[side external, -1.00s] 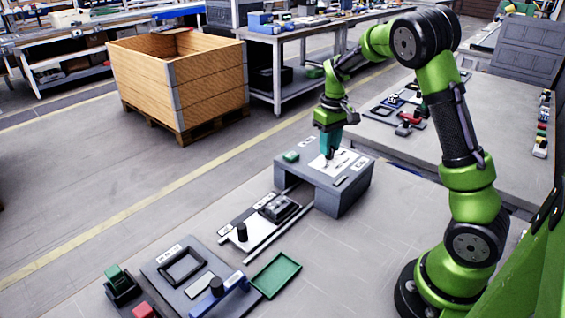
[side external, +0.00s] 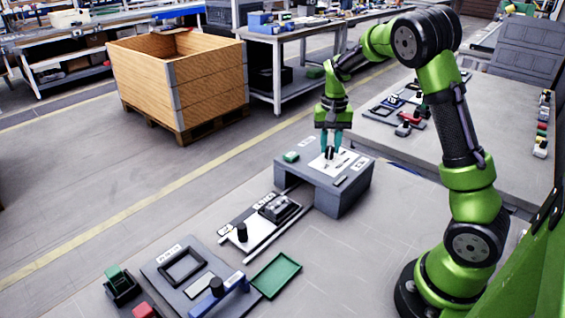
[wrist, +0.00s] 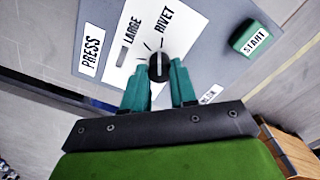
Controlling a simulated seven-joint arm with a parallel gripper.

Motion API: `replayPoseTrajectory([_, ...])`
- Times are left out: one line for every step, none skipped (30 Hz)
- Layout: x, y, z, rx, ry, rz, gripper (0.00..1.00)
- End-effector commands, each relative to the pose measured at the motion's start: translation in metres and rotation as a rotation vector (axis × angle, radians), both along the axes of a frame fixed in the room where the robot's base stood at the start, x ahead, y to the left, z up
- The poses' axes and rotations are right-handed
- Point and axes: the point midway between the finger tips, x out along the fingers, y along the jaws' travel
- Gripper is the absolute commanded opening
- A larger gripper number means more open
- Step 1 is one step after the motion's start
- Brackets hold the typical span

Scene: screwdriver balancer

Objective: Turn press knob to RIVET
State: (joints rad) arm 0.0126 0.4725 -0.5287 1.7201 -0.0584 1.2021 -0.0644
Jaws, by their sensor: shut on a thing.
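The black press knob (wrist: 158,67) sits on the white dial plate (wrist: 120,72) on top of the grey press box (side external: 345,195). A white line on the knob points up in the wrist view, roughly toward the word RIVET (wrist: 163,20). In the side view my gripper (side external: 330,152) points straight down at the plate, and the fingers partly hide the knob (side external: 329,153).
A green START button (wrist: 254,38) stands on the same box top, right of the plate in the wrist view. In front of the box are a rail with a black fixture (side external: 279,208), a green tray (side external: 276,275) and a grey board (side external: 165,268).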

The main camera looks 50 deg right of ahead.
Motion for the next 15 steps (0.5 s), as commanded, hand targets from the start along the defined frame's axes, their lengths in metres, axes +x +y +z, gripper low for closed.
replayPoseTrajectory([0.0004, -0.0006, 0.0013, -0.001, -0.003, -0.028, 0.0])
replayPoseTrajectory([0.0004, -0.0006, 0.0014, -0.001, -0.003, -0.045, 0.0])
replayPoseTrajectory([0.0004, -0.0006, 0.0014, -0.001, -0.003, -0.064, 0.0])
replayPoseTrajectory([0.0003, -0.0007, 0.0014, -0.001, -0.003, -0.078, 0.0])
replayPoseTrajectory([0.0003, -0.0008, 0.0014, -0.001, -0.003, -0.09, 0.0])
replayPoseTrajectory([0.0003, -0.0008, 0.0014, -0.001, -0.003, -0.105, 0.0])
replayPoseTrajectory([0.0003, -0.0008, 0.0015, -0.001, -0.003, -0.115, 0.0])
replayPoseTrajectory([0.0003, -0.0008, 0.0015, -0.001, -0.003, -0.123, 0.0])
replayPoseTrajectory([0.0003, -0.0008, 0.0015, -0.001, -0.003, -0.133, 0.0])
replayPoseTrajectory([0.0003, -0.0008, 0.0015, -0.001, -0.003, -0.14, 0.0])
replayPoseTrajectory([0.0003, -0.0008, 0.0015, -0.001, -0.003, -0.145, 0.0])
replayPoseTrajectory([0.0003, -0.0008, 0.0015, -0.001, -0.003, -0.15, 0.0])
replayPoseTrajectory([0.0003, -0.0008, 0.0016, -0.001, -0.003, -0.154, 0.0])
replayPoseTrajectory([0.0003, -0.0008, 0.0016, -0.001, -0.003, -0.156, 0.0])
replayPoseTrajectory([0.0004, -0.0008, 0.0016, -0.001, -0.003, -0.159, 0.0])
